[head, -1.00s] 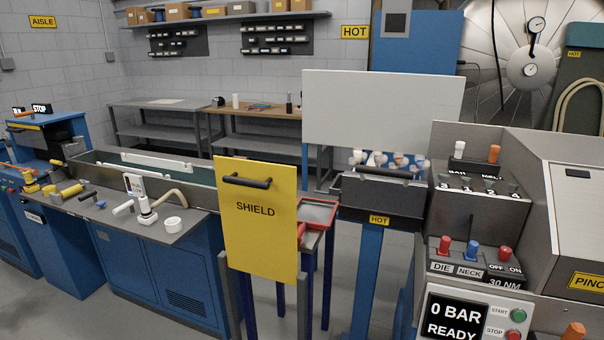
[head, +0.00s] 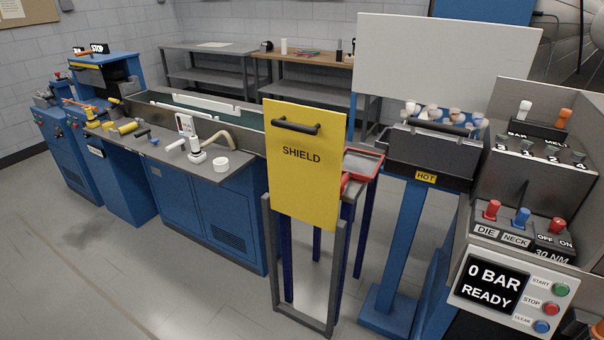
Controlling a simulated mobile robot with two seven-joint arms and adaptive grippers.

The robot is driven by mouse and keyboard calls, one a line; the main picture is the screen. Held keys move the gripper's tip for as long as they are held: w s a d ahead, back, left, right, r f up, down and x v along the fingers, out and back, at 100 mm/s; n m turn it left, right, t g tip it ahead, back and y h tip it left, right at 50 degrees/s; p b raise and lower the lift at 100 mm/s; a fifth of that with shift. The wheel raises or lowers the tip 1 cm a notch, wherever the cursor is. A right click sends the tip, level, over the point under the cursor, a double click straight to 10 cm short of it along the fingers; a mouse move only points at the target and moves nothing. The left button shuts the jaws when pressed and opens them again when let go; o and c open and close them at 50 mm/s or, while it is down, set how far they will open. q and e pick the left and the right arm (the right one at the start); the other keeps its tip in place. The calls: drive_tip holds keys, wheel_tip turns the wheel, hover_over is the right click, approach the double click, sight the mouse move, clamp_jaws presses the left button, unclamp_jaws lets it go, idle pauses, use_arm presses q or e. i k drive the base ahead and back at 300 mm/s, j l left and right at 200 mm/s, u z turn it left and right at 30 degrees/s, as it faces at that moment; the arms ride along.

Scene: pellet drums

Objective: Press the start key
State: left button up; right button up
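The start key is a round green button (head: 561,289) beside the label START, at the lower right in the head view. It sits on a pale control panel (head: 470,300) with a black display (head: 491,284) reading "0 BAR READY". Below it on the same panel are a red STOP button (head: 551,309) and a blue CLEAR button (head: 542,327). Neither of my grippers shows in the head view.
A yellow SHIELD plate (head: 306,165) stands on a grey frame in front. Right of it is a HOT box (head: 430,158) on a blue post. A bench (head: 185,170) with tools runs left. Open floor lies at the lower left.

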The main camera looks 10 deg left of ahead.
sight(560, 289)
drive_tip(key=z, duration=1.45)
